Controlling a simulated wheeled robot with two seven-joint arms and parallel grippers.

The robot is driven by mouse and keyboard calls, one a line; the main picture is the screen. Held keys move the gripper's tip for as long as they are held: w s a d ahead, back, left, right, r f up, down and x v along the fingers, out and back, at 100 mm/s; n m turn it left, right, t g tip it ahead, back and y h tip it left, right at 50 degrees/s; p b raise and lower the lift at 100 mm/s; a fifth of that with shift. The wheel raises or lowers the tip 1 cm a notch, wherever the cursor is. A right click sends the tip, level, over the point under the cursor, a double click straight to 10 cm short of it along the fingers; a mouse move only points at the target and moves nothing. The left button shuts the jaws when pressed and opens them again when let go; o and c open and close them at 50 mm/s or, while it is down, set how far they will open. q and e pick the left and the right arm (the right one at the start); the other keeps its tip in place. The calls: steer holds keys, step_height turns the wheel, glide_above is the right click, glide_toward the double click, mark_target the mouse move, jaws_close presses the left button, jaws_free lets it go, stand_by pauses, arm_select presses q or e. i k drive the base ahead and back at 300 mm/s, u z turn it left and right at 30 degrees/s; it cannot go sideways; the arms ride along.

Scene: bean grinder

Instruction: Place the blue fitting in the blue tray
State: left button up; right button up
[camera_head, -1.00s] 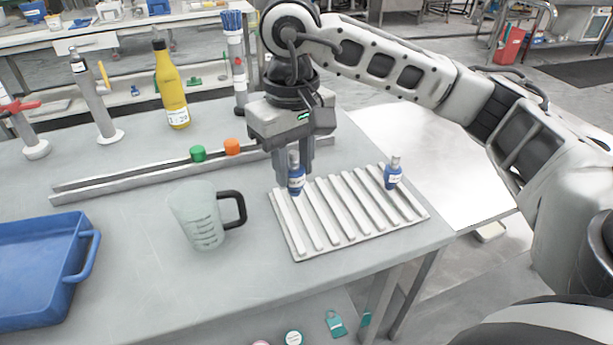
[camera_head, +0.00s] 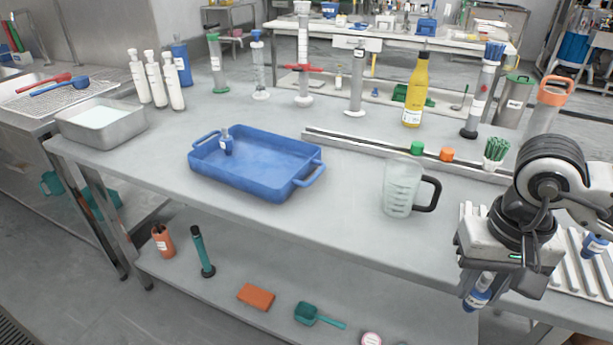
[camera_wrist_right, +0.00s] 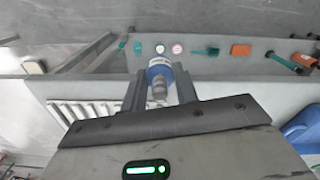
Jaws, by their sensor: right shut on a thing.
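My right gripper (camera_head: 480,286) is shut on a blue fitting (camera_head: 477,295) with a grey top and white label. It holds the fitting clear of the rack, by the table's front edge. In the right wrist view the fitting (camera_wrist_right: 159,72) sits between the two fingers. The blue tray (camera_head: 262,184) stands left of centre on the table, well to the left of the gripper. A similar blue fitting (camera_head: 227,142) is in the tray near its back left. Another blue fitting (camera_head: 595,246) is on the ribbed rack at the right edge. My left gripper is not in view.
A measuring jug (camera_head: 401,190) stands between the tray and my right gripper. A low metal rail (camera_head: 350,142) with green and orange caps runs behind it. A yellow bottle (camera_head: 415,92) and several cylinders stand farther back. A metal pan (camera_head: 103,128) is at the left.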

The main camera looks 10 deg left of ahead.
mark_target(250, 162)
steer(key=u, duration=0.45)
steer(key=k, duration=0.45)
steer(key=u, duration=0.75)
steer(key=i, duration=1.5)
